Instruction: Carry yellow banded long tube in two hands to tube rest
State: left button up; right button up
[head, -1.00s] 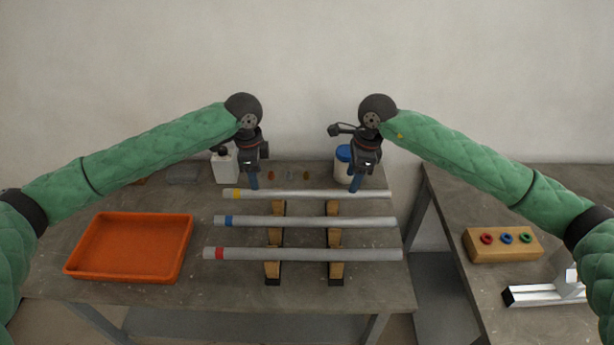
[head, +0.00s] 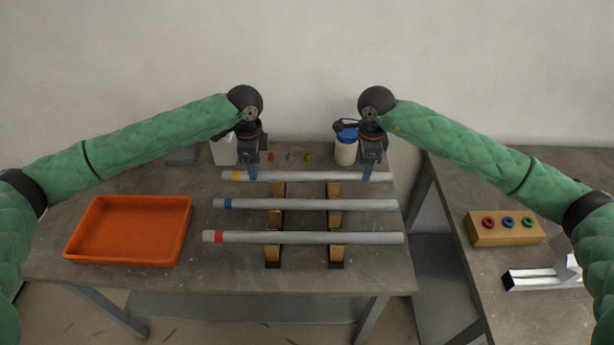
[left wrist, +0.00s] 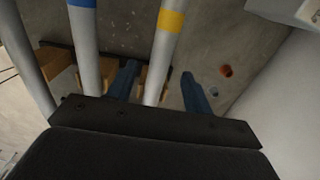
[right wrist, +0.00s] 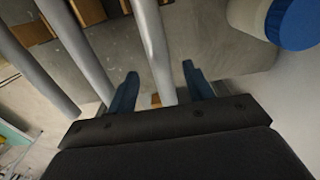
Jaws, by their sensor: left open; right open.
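The yellow banded long tube (head: 310,176) is grey with a yellow band near its left end and lies at the back across two wooden supports (head: 334,219). My left gripper (head: 251,173) is open at the tube's left part. In the left wrist view its blue fingers (left wrist: 160,88) are on either side of the tube (left wrist: 157,65), right below the yellow band. My right gripper (head: 368,174) is open near the tube's right end. In the right wrist view its fingers (right wrist: 161,86) are on either side of the tube (right wrist: 152,35). I cannot tell which object is the tube rest.
Blue banded (head: 310,204) and red banded (head: 310,238) tubes lie in front on the supports. An orange tray (head: 128,230) is at left. A blue-lidded jar (head: 346,152) stands behind. The right table holds a wooden block with rings (head: 505,229) and a silver channel piece (head: 540,279).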

pick_arm(q)
jog(key=shift+f, duration=1.7)
pick_arm(e)
jog(key=shift+f, duration=1.65)
pick_arm(q)
grip_shut()
pick_arm(e)
grip_shut()
